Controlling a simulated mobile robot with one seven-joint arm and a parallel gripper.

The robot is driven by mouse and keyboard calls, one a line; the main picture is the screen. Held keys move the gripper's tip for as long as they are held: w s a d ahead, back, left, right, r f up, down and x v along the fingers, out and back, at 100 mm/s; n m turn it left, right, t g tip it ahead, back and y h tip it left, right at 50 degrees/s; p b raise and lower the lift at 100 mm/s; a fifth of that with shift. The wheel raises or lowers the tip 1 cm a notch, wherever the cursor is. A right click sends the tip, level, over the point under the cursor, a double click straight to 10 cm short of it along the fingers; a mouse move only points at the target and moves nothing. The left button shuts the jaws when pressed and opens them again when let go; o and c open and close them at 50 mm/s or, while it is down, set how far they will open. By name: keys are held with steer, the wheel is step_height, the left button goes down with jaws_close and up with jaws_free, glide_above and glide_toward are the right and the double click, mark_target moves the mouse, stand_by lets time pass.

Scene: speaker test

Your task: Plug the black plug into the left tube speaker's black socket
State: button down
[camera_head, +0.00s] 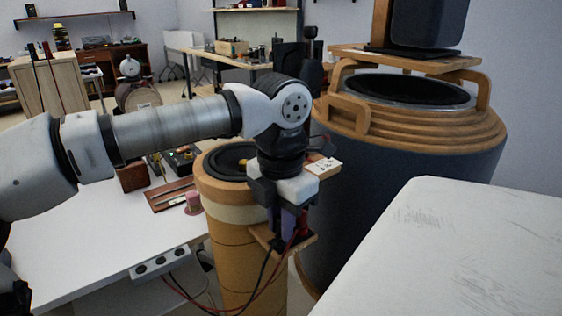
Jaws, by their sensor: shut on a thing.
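The left tube speaker is a tan upright cylinder (228,235) with a dark driver in its top, at the middle of the view. A small wooden ledge (308,241) juts from its right side. My gripper (287,232) points down just above this ledge. It is shut, apparently on the black plug (275,242), which is mostly hidden by the fingers. A black cable hangs below it. A red plug (303,224) stands upright at the ledge, right beside the fingers, with a red cable running down. The black socket is hidden, and I cannot tell whether the plug touches it.
A large dark speaker (400,165) with wooden rings stands close behind on the right. A white surface (440,250) fills the lower right. A white table (100,235) with a power strip (160,262) and small devices is at the left. Cables hang between table and tube.

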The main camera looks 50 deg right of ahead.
steer(key=shift+f, duration=0.15)
steer(key=c, duration=1.3)
jaws_free()
steer(key=shift+r+p, duration=2.95)
steer(key=shift+r, duration=0.9)
steer(key=shift+s, duration=0.1)
